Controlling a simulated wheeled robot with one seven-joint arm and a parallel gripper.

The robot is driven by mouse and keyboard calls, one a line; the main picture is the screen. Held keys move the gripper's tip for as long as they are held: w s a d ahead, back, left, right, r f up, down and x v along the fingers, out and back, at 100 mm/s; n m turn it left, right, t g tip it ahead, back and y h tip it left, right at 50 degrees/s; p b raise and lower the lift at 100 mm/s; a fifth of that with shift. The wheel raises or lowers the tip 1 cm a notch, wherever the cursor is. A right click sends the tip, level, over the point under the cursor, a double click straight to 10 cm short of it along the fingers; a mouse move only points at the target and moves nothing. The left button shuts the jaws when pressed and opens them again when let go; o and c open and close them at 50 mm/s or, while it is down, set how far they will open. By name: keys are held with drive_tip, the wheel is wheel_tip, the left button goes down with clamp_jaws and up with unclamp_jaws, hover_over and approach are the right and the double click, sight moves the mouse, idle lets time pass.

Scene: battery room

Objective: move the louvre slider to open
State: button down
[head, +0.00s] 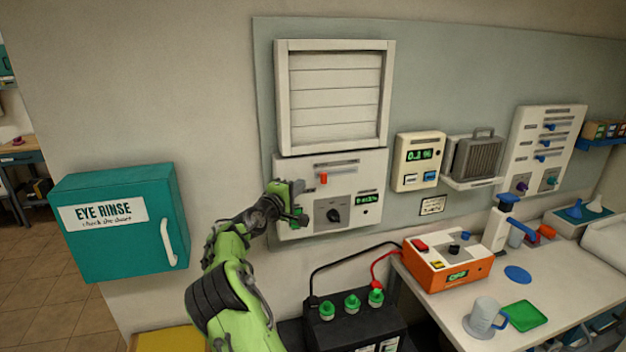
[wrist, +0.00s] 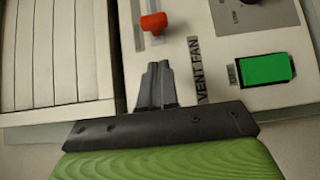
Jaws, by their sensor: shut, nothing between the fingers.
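The louvre slider is a small red knob (head: 323,178) on the upper part of the pale vent fan panel (head: 352,170). It also shows as a red knob (wrist: 153,23) near the top of the wrist view, on a thin slot. The louvre (head: 335,98) above the panel has its slats lying flat, looking closed. My gripper (head: 297,187) is in front of the panel's left side, left of the knob. In the wrist view my gripper's fingers (wrist: 156,84) are together and empty, pointing toward the knob with a clear gap between them.
A green button (wrist: 265,69) and a black dial (head: 334,215) are on the same panel. A teal eye rinse box (head: 120,245) is on the wall at left. A black battery (head: 350,330) and an orange charger (head: 447,262) stand below and right.

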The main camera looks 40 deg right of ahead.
sight(320, 178)
drive_tip(key=d, duration=0.1)
drive_tip(key=s+d, duration=0.1)
drive_tip(key=d, duration=0.2)
drive_tip(key=shift+s+d+r+p, duration=0.1)
drive_tip(key=shift+s+d+p, duration=0.15)
drive_tip(key=shift+s+p, duration=0.15)
drive_tip(key=shift+w, duration=0.1)
drive_tip(key=s+d, duration=0.1)
drive_tip(key=d, duration=0.2)
drive_tip(key=s+d, duration=0.2)
drive_tip(key=d, duration=0.1)
drive_tip(key=s+d, duration=0.2)
drive_tip(key=d, duration=0.1)
drive_tip(key=shift+s+b, duration=0.1)
drive_tip(key=shift+b, duration=0.2)
